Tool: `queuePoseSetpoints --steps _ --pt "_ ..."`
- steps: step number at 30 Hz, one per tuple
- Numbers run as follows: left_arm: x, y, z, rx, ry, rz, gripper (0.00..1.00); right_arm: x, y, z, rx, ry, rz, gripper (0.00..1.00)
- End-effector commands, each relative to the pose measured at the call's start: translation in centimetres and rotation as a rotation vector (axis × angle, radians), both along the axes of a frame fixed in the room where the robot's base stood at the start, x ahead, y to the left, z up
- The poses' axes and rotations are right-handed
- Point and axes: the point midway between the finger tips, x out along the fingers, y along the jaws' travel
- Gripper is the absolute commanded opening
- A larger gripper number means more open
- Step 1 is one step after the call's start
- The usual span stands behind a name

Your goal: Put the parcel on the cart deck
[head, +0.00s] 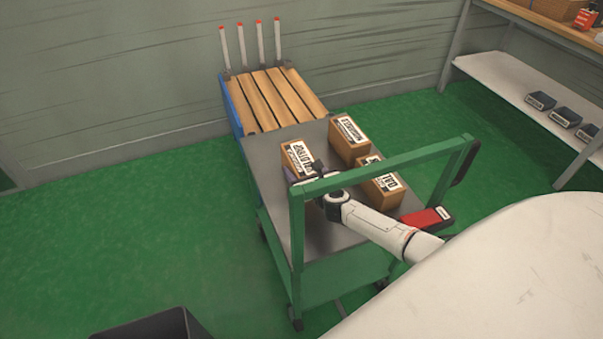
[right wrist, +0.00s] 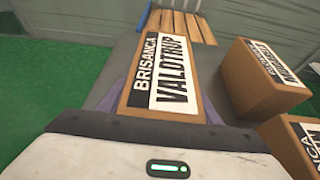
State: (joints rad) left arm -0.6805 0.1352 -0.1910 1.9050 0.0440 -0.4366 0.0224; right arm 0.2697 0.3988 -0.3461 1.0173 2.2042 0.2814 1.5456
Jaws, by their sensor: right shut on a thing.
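The cart has a grey deck (head: 267,147) and a green frame with a raised handle bar (head: 385,167). My right arm reaches in from the right, past the handle. My right gripper (head: 306,178) is shut on a brown parcel (head: 298,157) with a black and white label at the deck's left side. My left gripper is not in view.
A blue-sided stand with wooden slats (head: 272,98) and several white, red-tipped posts (head: 241,45) adjoins the cart's far end. A red and black item (head: 426,217) sits at the cart's near right. A shelf (head: 500,75) with dark bins is at right. A dark bin (head: 160,328) is at bottom.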

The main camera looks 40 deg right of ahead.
Motion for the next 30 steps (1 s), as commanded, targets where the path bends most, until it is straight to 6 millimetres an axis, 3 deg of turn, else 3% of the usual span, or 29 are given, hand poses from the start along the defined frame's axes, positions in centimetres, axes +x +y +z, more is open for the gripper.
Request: queuePoseSetpoints --steps 9,10,13,24,30 --pt "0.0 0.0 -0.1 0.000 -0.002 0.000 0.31 0.2 0.1 0.0 0.000 -0.005 0.001 0.19" --pt "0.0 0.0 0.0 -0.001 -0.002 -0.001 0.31 0.0 0.1 -0.2 0.000 -0.001 0.001 0.61" --pt "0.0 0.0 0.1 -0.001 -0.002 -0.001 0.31 0.0 0.0 -0.1 -0.001 -0.001 0.001 0.76" --pt "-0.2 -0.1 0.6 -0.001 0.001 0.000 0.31 0.0 0.0 0.6 -0.001 -0.002 0.000 0.76" --pt "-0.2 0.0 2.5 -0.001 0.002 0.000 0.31 -3.0 0.7 1.9 0.001 0.001 0.001 0.76"
